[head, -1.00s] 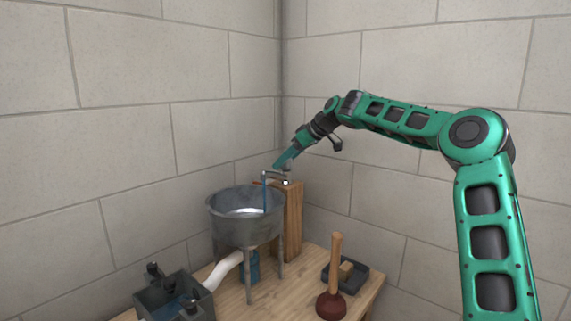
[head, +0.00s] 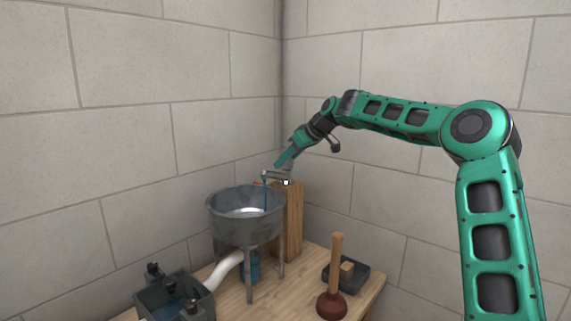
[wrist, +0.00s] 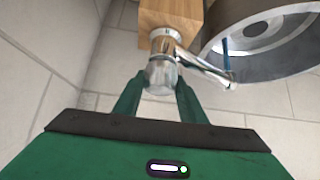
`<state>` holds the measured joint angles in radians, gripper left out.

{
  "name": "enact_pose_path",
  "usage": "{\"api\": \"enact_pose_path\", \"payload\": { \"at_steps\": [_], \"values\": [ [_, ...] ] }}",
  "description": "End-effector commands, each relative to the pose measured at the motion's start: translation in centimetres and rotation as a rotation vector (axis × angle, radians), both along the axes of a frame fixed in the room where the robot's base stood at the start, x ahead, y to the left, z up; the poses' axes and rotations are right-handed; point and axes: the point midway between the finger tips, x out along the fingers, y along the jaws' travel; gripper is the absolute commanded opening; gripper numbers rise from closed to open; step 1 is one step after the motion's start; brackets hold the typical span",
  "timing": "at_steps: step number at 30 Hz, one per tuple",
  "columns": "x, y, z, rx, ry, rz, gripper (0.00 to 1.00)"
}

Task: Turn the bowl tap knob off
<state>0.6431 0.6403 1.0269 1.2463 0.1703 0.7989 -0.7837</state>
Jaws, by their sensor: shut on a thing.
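The bowl tap knob (wrist: 161,76) is a shiny metal cylinder at the end of the tap in the wrist view. My gripper (wrist: 158,88) is shut on it, one green finger on each side. The metal spout (wrist: 205,66) runs right from the knob over the grey bowl (wrist: 285,62). A thin blue stream of water (wrist: 226,52) falls from it into the bowl. In the head view my gripper (head: 281,163) points down at the tap, and its fingers hide most of the knob. The grey metal bowl (head: 222,213) stands on legs below the spout, with the blue stream still visible.
A wooden post (head: 291,225) carries the tap behind the bowl. A plunger (head: 332,297), a dark tray (head: 355,279) with a wooden block, and a grey box (head: 160,301) with blue water share the wooden table (head: 285,287). Block walls close the corner behind.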

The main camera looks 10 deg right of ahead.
Motion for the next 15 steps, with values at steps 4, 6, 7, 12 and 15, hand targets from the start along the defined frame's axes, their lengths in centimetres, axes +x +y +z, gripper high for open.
{"api": "enact_pose_path", "payload": {
  "at_steps": [4,6,7,12,15],
  "values": [
    [0.01,-0.20,0.18,-0.005,-0.005,-0.115,0.15],
    [0.01,-0.15,0.19,-0.006,-0.006,-0.176,0.15],
    [0.01,-0.13,0.26,-0.006,-0.007,-0.204,0.15],
    [0.00,0.00,0.29,-0.004,-0.008,-0.364,0.15],
    [0.03,0.00,0.33,-0.003,-0.009,-0.457,0.15]
  ]
}}
